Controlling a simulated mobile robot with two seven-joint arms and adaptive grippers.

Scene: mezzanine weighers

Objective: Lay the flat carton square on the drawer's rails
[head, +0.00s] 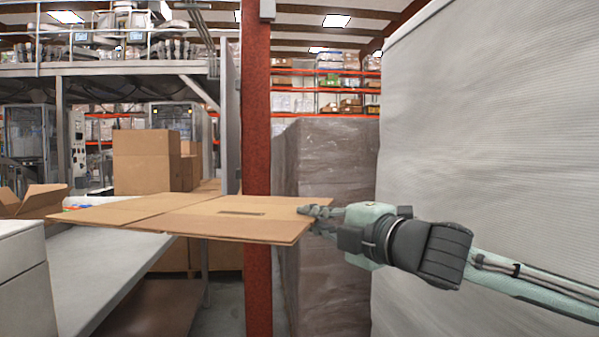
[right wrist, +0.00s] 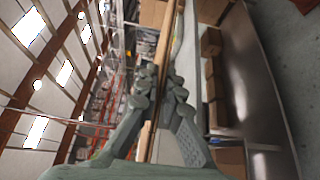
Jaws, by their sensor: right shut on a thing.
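The flat carton (head: 190,214) is a brown folded cardboard sheet in the middle of the head view, held roughly level in the air. My right gripper (head: 316,219) comes in from the right and is shut on the carton's right edge. In the right wrist view the carton (right wrist: 164,50) shows edge-on between the fingers of the gripper (right wrist: 161,88). The carton's far left end reaches over or beside a grey bench; I cannot tell whether it touches. I cannot make out the drawer or its rails. My left gripper is not in view.
A grey bench top (head: 105,275) and a white cabinet (head: 25,275) stand at the left. A red post (head: 257,110) rises behind the carton. A wrapped pallet stack (head: 330,160) and a large pale wrapped load (head: 490,130) stand at the right. Stacked boxes (head: 146,160) stand behind.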

